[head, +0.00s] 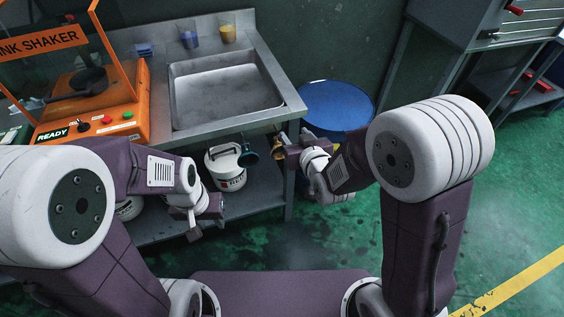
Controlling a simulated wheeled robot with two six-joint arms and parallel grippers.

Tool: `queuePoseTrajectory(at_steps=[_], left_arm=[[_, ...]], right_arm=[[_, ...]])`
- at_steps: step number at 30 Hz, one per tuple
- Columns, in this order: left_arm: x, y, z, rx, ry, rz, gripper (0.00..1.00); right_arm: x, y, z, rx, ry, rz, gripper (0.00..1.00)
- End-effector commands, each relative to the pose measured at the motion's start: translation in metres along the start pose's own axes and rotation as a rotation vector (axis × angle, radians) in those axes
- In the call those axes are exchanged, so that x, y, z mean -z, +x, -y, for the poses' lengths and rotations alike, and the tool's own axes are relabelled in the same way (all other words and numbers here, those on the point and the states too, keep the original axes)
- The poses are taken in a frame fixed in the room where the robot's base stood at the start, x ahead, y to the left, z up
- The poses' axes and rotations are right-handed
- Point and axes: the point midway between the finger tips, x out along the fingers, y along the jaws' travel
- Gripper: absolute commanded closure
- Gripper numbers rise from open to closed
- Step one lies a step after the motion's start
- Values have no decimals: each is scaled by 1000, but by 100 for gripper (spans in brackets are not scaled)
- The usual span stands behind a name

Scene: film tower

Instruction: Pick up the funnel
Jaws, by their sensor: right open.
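A dark teal, funnel-shaped piece (249,156) shows below the sink's front edge, beside the white container on the lower shelf; it looks like the funnel. What it rests on or hangs from is unclear. My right gripper (282,150) is open just to its right, apart from it in the picture. A small brass-coloured piece (279,140) shows at the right gripper's fingertips; I cannot tell what it is or whether they touch. My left gripper (207,222) is low in front of the lower shelf, with nothing visible in it; its jaw opening is unclear.
The steel sink (225,90) overhangs the lower shelf (262,188). A white container (226,167) stands on that shelf. A blue drum (338,103) stands right of the sink. The orange shaker (117,127) is at left. Green floor is open at right.

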Motion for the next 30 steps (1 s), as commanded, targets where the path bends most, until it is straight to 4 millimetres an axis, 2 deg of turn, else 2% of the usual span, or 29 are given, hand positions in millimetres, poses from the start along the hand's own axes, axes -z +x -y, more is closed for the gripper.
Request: queuePoseTrajectory(at_steps=[1, 4, 8, 15, 21, 27, 30], left_arm=[[-2, 22, 0, 0, 0, 0, 64], [-3, 29, 0, 0, 0, 0, 64], [-3, 26, 0, 0, 0, -1, 64], [-3, 32, 1, 0, 0, -1, 64], [-3, 34, 1, 0, 0, -1, 64], [-4, 42, 1, 0, 0, -1, 64], [-4, 42, 1, 0, 0, -1, 64]], right_arm=[[-27, 9, 10, 21, -9, 12, 53], [-37, 11, 21, 43, -20, 22, 53], [-35, 10, 24, 49, -22, 22, 53], [-36, 43, 25, 48, -21, 23, 53], [-36, 53, 25, 48, -21, 23, 53], [-38, 89, 27, 47, -20, 22, 53], [-38, 99, 28, 47, -21, 23, 53]])
